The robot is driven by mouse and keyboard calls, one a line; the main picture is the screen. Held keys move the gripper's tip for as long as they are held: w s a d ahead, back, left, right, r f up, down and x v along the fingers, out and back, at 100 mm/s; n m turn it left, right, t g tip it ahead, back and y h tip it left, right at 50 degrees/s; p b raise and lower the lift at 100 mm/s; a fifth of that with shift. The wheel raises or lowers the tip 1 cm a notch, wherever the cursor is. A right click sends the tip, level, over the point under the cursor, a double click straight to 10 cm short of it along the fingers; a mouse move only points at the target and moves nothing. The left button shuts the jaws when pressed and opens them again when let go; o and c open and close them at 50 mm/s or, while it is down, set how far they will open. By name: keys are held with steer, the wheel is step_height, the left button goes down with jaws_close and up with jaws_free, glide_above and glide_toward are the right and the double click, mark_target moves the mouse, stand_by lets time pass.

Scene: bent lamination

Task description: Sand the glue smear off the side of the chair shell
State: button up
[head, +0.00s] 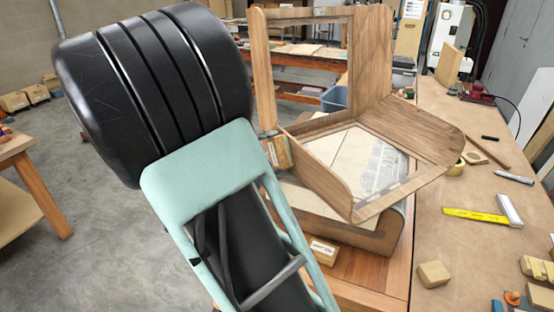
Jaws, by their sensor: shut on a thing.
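The bent wooden chair shell (320,172) stands in the middle of the head view on a rounded wooden form (378,238), with its tall back frame upright. A small wooden block with a pale label (280,151) is at the left side of the shell, close against it; I cannot tell if they touch. My gripper (268,135) is mostly hidden behind my own arm; only a small dark bit shows at the block's top. It is shut on this block. I cannot make out a glue smear; the arm covers part of the shell's left side.
A labelled wooden block (323,250) lies on the bench below the shell. Another table (35,190) stands at the left, with clear floor between.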

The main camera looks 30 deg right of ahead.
stand_by(0.3)
steer(key=shift+s+a, duration=0.15)
steer(key=shift+a, duration=2.8)
steer(key=shift+a+p, duration=0.15)
steer(key=shift+p, duration=0.15)
steer(key=shift+s+a, duration=0.1)
steer(key=shift+a, duration=1.25)
